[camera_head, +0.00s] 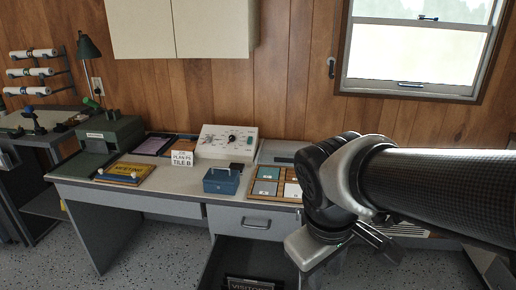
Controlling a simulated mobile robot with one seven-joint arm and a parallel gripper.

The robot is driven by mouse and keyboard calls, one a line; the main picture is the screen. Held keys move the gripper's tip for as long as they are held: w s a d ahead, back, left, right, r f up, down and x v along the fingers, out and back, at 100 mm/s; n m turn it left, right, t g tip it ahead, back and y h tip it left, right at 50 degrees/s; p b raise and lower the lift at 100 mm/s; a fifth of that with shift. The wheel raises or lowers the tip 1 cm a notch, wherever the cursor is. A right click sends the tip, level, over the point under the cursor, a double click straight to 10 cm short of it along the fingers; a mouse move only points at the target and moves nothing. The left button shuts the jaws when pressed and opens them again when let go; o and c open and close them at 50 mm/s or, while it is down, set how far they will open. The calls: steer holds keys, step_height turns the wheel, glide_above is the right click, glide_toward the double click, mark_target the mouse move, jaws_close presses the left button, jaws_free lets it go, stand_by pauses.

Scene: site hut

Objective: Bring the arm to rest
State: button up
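My arm (430,185) comes in from the right edge as a thick dark tube. It ends at a black and silver joint in front of the desk's right part. A pale block and dark narrow parts show below that joint. The dark parts may belong to my gripper, but I cannot make out two fingertips or anything held. The arm hides the desk's right end and part of the wall under the window.
A lower drawer seems open, with a visitor sign (250,283). Speckled floor shows at left.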

step_height(320, 180, up, 29)
steer(key=s+d+m+t+y+p, duration=0.1)
steer(key=m+p, duration=0.5)
steer(key=p, duration=1.7)
steer(key=shift+s+d+r+t+y, duration=0.15)
steer(key=shift+s+d+t+y, duration=0.35)
steer(key=shift+t, duration=0.6)
steer(key=shift+w, duration=0.1)
